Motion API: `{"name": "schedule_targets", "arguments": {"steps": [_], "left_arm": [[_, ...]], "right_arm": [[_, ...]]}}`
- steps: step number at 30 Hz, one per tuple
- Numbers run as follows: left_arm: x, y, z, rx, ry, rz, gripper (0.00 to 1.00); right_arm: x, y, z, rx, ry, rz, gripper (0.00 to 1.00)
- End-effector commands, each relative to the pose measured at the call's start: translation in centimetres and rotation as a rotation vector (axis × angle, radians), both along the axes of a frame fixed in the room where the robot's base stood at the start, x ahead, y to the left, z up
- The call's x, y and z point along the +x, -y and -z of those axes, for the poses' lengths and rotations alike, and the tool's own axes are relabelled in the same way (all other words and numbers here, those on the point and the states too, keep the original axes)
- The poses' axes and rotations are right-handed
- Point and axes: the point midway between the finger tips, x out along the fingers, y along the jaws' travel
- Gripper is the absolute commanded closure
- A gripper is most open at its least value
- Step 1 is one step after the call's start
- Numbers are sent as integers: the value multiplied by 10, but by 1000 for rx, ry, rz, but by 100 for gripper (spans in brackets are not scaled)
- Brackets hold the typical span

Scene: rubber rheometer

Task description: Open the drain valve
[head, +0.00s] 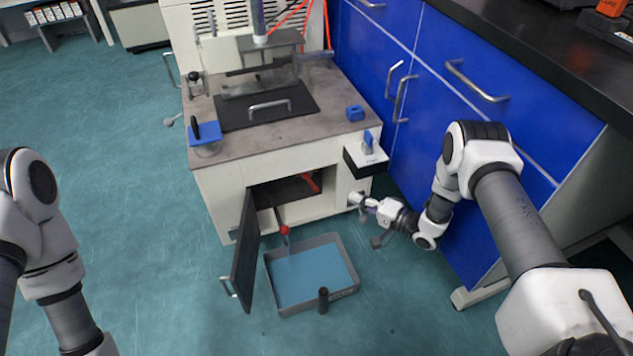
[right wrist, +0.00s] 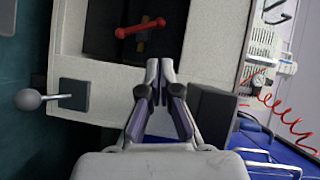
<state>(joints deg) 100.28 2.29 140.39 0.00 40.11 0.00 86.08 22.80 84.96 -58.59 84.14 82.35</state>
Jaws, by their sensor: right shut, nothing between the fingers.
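The red valve handle (right wrist: 140,27) sits on a brass-coloured body inside the dark opening of the machine, ahead of my fingers in the right wrist view. In the head view, a red part (head: 313,183) shows inside the open cabinet (head: 286,190). My right gripper (head: 355,198) is by the machine's front, right of the opening. It also shows in the right wrist view (right wrist: 160,66), fingers together, holding nothing and apart from the red handle. My left arm shows at the left edge, but its gripper is out of view.
The cabinet door (head: 246,255) stands open. A grey tray (head: 319,305) with a blue inside lies on the floor before it, with a red ball (head: 285,230) above. A ball-ended lever (right wrist: 27,99) and a black box (right wrist: 212,115) flank my gripper. Blue cabinets (head: 468,190) stand right.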

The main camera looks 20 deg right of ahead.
Motion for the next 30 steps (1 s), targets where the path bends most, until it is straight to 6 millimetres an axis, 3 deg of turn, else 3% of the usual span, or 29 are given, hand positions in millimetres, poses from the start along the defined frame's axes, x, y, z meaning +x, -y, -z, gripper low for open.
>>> {"name": "schedule_targets", "arguments": {"steps": [7,21,30], "left_arm": [[0,0,10,0,0,0,100],[0,0,60,0,1,-1,100],[1,-1,70,1,4,-5,100]], "right_arm": [[13,-10,5,-1,2,-2,100],[92,-67,19,-2,2,-1,100],[113,-82,17,-3,-2,0,100]]}}
